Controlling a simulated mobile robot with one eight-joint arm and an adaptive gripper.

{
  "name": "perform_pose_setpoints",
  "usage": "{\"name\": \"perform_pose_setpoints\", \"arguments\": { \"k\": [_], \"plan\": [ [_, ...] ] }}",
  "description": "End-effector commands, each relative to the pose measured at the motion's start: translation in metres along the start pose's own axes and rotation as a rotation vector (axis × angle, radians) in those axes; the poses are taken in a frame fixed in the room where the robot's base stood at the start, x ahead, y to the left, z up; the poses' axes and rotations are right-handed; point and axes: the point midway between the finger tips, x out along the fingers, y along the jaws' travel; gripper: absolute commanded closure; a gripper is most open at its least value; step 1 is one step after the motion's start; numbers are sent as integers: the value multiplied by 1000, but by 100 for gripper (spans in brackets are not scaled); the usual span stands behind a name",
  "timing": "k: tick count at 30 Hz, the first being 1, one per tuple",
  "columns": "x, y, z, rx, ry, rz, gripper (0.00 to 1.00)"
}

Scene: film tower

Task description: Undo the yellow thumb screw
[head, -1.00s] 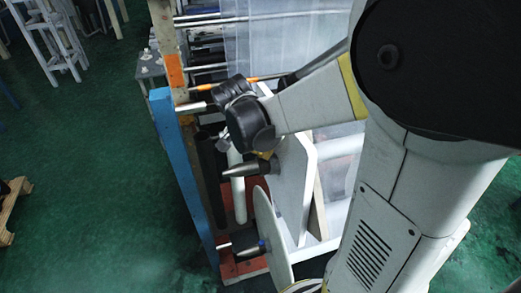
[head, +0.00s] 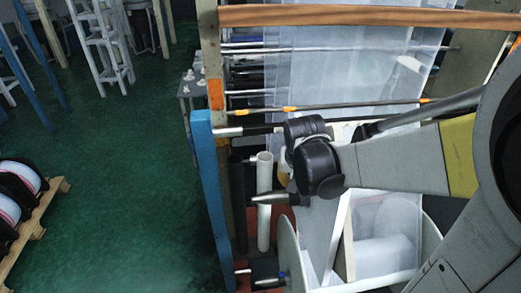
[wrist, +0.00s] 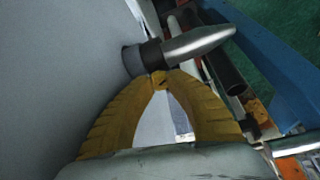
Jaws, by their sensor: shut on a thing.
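In the wrist view, the two yellow fingers of my gripper (wrist: 160,82) come together at their tips. They are shut on the small yellow thumb screw (wrist: 160,76), which sits at the dark collar (wrist: 138,58) of a metal cone (wrist: 200,43). The screw is mostly covered by the fingertips, and its turn cannot be told. In the head view, the cone (head: 270,199) points left from the rack, just below my wrist. My wrist and the rack hide the screw there.
A pale panel (wrist: 60,70) fills the left of the wrist view. In the head view, a blue post (head: 212,190) stands left of the cone, with a white tube (head: 264,200) between them. A white disc (head: 291,255) is below.

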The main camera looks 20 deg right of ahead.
Motion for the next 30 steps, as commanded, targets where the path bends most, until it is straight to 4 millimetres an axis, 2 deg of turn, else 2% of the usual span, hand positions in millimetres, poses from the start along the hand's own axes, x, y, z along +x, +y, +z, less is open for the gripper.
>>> {"name": "perform_pose_setpoints", "arguments": {
  "k": [16, 17, 18, 19, 30],
  "plan": [
    [0, 0, 1, -21, -2, -8, 100],
    [0, 0, 1, -21, -2, -8, 72],
    [0, 0, 1, -21, -2, -8, 60],
    [0, 0, 1, -21, -2, -8, 54],
    [0, 0, 0, -10, -1, -3, 54]
  ]
}}
